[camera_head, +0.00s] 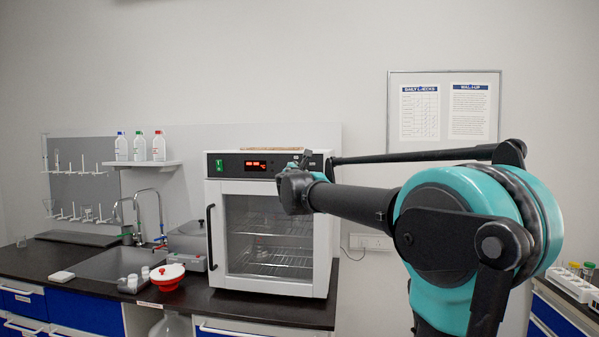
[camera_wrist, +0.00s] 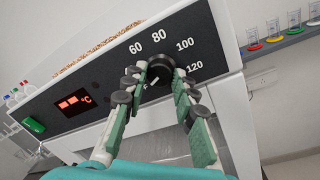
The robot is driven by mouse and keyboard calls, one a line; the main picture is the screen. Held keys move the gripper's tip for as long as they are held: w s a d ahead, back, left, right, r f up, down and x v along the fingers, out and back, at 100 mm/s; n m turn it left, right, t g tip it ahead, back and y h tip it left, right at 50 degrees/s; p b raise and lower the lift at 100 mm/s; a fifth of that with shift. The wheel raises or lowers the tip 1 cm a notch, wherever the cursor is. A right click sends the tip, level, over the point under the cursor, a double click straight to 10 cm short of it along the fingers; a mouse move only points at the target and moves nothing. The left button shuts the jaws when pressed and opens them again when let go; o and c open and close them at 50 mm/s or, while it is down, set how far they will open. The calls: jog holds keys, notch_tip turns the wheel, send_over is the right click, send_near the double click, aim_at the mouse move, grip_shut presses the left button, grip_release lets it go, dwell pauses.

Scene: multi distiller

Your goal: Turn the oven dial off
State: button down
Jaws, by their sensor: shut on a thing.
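The white oven (camera_head: 266,250) stands on the dark counter, with a black control panel along its top. Its black round dial (camera_wrist: 160,71) shows in the wrist view, with the numbers 60, 80, 100 and 120 around it and a white pointer mark towards the lower left. My gripper (camera_wrist: 156,82) has its two green-padded fingers at either side of the dial, shut on it. In the head view my gripper (camera_head: 305,165) is at the right end of the panel and hides the dial. The lit red display (camera_wrist: 75,103) shows digits too blurred to read.
A green switch (camera_wrist: 34,125) is at the panel's left end. A brown, rough-surfaced thing (camera_head: 272,149) lies on top of the oven. A sink (camera_head: 110,262), a red bowl with a white lid (camera_head: 168,277) and a grey device (camera_head: 188,242) are left of the oven.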

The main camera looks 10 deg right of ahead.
jog(key=c, duration=1.2)
grip_release()
jog(key=shift+s, duration=0.1)
jog(key=v, duration=1.2)
jog(key=s+d+f+m+g+h, duration=0.1)
jog(key=s+d+f+m+g, duration=0.3)
jog(key=f, duration=0.6)
jog(key=s+d+f+m+g+h, duration=0.1)
jog(key=s+d+f+m+g, duration=0.1)
jog(key=d+f+m, duration=0.55)
jog(key=s+d+f+m+g, duration=0.2)
jog(key=s+f+m, duration=0.1)
jog(key=f, duration=0.8)
jog(key=s+a+f+m+g+y, duration=0.2)
jog(key=s+f+m, duration=0.1)
jog(key=s+f, duration=0.3)
jog(key=s+a+f+m+g+y, duration=0.2)
jog(key=s+f+m, duration=0.2)
jog(key=s+f, duration=0.3)
jog(key=s+a+f+m+g+y, duration=0.2)
jog(key=s+f+m, duration=0.2)
jog(key=f, duration=0.7)
jog(key=shift+s+a, duration=0.15)
jog(key=shift+s, duration=0.45)
jog(key=shift+s+a, duration=0.15)
jog(key=shift+s, duration=0.45)
